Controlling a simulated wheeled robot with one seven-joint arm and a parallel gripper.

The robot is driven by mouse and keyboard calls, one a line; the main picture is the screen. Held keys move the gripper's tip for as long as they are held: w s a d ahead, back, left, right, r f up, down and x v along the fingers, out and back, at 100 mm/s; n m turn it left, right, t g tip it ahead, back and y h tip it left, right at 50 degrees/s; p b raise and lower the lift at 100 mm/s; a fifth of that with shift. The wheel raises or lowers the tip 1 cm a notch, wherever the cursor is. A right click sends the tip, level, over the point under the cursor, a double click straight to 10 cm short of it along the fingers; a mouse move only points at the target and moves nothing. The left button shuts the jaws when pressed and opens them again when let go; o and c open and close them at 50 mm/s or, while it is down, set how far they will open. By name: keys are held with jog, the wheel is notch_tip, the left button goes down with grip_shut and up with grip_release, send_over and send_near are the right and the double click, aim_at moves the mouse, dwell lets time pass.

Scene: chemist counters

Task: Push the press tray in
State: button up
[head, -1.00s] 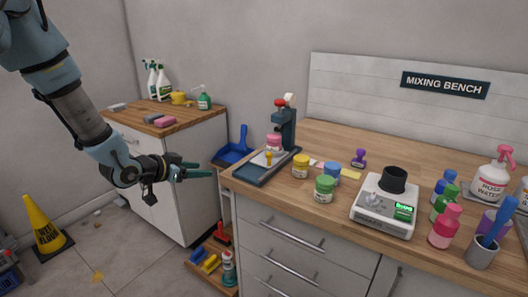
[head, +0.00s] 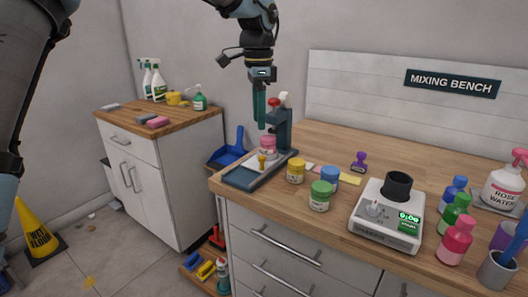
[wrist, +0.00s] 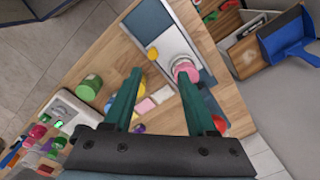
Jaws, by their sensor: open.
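The dark blue press (head: 284,130) stands near the left end of the wooden bench, with a red-topped head. Its pale tray (head: 247,163) lies on the dark base (head: 240,178) and carries a yellow knob (head: 262,160) toward the front. A pink jar (head: 267,145) stands at the press end; it also shows in the wrist view (wrist: 184,68).
Yellow (head: 296,170), green (head: 320,196) and blue (head: 330,178) jars stand right of the press. A white scale (head: 388,215) with a black cup and several bottles are farther right. A second counter (head: 170,120) stands left, across a gap holding a blue dustpan (head: 232,152).

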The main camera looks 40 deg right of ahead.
aim_at(262, 156)
jog(key=f, duration=0.3)
jog(key=f+p, duration=0.1)
jog(key=f, duration=0.2)
jog(key=s+f, duration=0.1)
jog(key=f, duration=0.3)
jog(key=shift+p, duration=0.35)
grip_shut()
dwell(1.1)
